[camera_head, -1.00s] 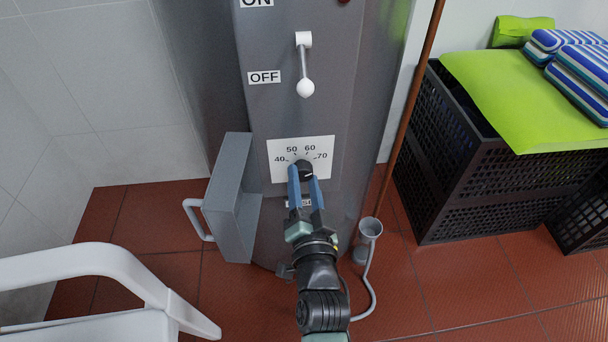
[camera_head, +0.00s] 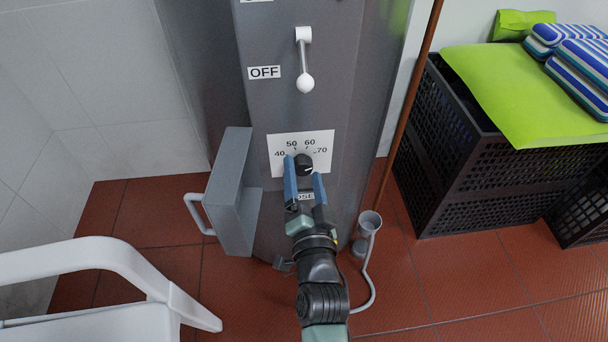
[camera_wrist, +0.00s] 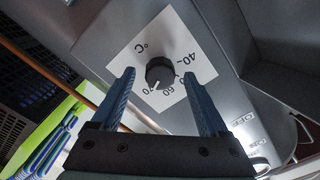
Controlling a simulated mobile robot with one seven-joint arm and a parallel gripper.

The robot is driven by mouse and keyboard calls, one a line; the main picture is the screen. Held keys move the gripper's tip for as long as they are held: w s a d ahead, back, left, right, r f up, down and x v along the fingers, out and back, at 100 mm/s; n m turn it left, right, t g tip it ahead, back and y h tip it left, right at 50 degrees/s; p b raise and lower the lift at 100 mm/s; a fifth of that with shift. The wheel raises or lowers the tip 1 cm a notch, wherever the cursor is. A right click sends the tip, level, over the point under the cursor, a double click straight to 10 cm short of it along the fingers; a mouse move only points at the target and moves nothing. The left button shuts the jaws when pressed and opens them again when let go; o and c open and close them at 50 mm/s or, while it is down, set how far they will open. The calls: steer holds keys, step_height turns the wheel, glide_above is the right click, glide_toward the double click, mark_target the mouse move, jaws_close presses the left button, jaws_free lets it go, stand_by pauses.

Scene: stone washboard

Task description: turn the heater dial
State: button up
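The heater dial (camera_head: 304,164) is a round black knob on a white plate (camera_head: 325,146) marked 40 to 70, low on the grey heater front. In the wrist view the dial (camera_wrist: 160,72) shows a white pointer mark on the side toward 70. My gripper (camera_head: 304,172) has blue fingers spread apart, just in front of the dial and a little below it. In the wrist view the gripper (camera_wrist: 159,76) has one fingertip on each side of the dial, with a visible gap to each. It holds nothing.
An open grey door with a handle (camera_head: 232,192) juts out left of the dial. A white lever (camera_head: 305,70) hangs near OFF above. A funnel with a hose (camera_head: 369,224) stands right, beside a brown pole (camera_head: 412,90) and black crates (camera_head: 465,185). A white chair (camera_head: 90,255) is front left.

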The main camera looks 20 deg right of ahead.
steer(key=p+v, duration=0.1)
steer(key=v, duration=1.2)
stand_by(0.4)
steer(key=w+a+r+n+t+y, duration=0.1)
steer(key=w+a+r+n+t, duration=0.15)
steer(key=r, duration=0.75)
steer(key=w+a+r+n+t+y, duration=0.2)
steer(key=w+a+r+n, duration=0.15)
steer(key=r, duration=0.65)
steer(key=w+a+r+n+t+y, duration=0.1)
steer(key=w+a+r+n+t, duration=0.15)
steer(key=r, duration=0.85)
steer(key=s+a+r+n+t+y+p, duration=0.15)
steer(key=s+r, duration=0.25)
steer(key=r, duration=0.7)
steer(key=s+a+r+n+t+h, duration=0.15)
steer(key=s+r, duration=0.25)
steer(key=r, duration=0.7)
step_height(320, 180, up, 34)
steer(key=y+p, duration=0.1)
steer(key=p, duration=3.3)
steer(key=shift+w+a+f+n, duration=0.2)
steer(key=shift+w+a+n, duration=0.1)
steer(key=shift+a+n, duration=0.15)
